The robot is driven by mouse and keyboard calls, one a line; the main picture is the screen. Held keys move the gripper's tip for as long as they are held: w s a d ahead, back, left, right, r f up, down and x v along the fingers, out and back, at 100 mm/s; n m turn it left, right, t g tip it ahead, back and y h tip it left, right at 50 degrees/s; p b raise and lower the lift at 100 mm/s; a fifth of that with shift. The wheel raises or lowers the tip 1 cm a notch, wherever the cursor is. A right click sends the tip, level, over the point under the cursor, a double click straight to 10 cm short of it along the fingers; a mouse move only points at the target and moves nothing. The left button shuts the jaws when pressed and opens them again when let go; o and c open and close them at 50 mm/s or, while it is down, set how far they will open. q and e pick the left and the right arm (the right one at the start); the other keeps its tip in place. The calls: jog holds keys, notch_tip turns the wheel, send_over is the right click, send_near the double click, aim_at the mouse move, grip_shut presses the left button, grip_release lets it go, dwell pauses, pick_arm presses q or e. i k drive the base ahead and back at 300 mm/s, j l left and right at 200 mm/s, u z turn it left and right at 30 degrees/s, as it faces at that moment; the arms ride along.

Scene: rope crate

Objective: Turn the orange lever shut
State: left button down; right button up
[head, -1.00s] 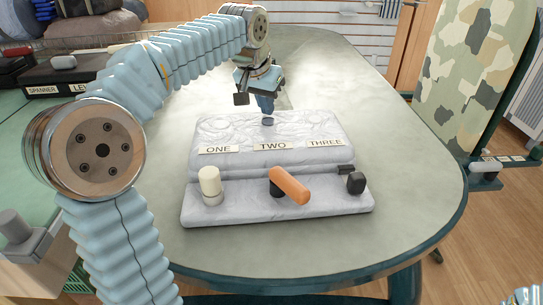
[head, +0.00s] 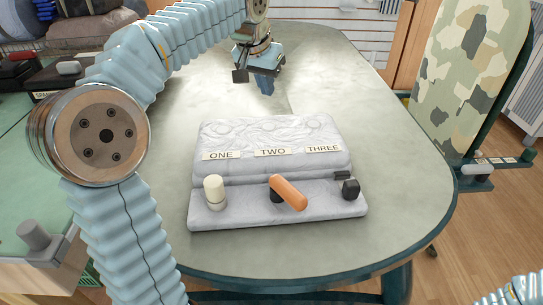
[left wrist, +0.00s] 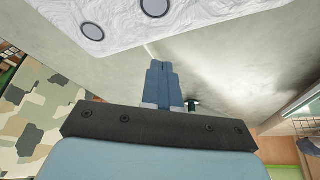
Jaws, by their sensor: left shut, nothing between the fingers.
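The orange lever (head: 288,193) sits at the middle of the front step of a white marbled block (head: 236,211), below the label TWO (head: 272,152). Its handle slants down to the right and toward me from a dark pivot. My left gripper (head: 266,87) is shut and empty over the table behind the block, apart from the lever. The lever is not seen in that view. My right gripper is not in view.
A cream knob (head: 214,192) stands left of the lever and a black knob (head: 351,189) right of it. Labels ONE (head: 221,155) and THREE (head: 322,148) flank TWO. The grey-green table (head: 400,170) is clear around the block. A camouflage-patterned board (head: 475,80) stands at right.

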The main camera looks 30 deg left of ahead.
aim_at(281, 190)
jog(key=k+l, duration=1.2)
jog(key=k, duration=0.1)
